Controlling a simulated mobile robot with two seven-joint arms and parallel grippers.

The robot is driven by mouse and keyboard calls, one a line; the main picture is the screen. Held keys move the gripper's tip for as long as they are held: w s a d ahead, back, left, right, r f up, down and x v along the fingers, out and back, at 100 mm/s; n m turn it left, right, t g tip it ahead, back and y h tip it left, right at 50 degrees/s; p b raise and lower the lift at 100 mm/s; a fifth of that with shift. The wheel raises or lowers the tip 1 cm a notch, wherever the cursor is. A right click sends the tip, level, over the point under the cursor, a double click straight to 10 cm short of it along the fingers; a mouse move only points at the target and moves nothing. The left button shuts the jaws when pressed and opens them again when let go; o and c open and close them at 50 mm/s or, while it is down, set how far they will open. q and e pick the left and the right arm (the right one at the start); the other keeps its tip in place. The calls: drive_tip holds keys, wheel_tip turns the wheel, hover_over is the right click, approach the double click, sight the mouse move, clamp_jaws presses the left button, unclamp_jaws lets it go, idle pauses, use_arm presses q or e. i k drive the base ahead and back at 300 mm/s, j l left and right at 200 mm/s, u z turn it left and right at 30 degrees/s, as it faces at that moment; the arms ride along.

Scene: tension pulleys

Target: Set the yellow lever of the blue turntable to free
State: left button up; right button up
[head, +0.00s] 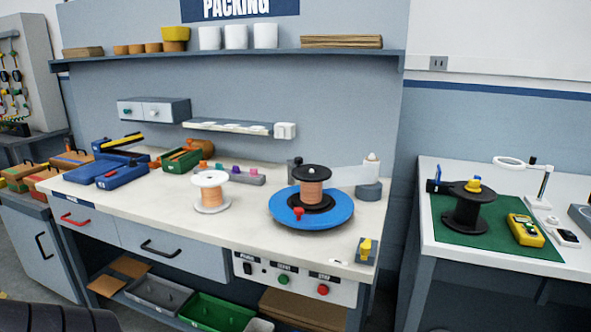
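The blue turntable (339,215) sits on the right part of the white packing bench. A black-flanged spool (312,172) with copper-coloured winding stands upright at its middle. A small red knob (298,212) shows at the front of the disc. A yellow lever (366,246) stands up from a small grey block (369,258) at the bench's front right corner, apart from the disc. Its marking is too small to read. Neither gripper is in view.
A white-flanged spool (211,181) stands left of the turntable. A control panel (296,279) with green and red buttons hangs under the front edge. A second bench (438,247) with a green mat stands at the right, past a gap. Bench surface between spool and turntable is clear.

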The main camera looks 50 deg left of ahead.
sight(364, 247)
drive_tip(key=u, duration=1.15)
drive_tip(key=i+j+u, duration=0.4)
drive_tip(key=l, duration=0.1)
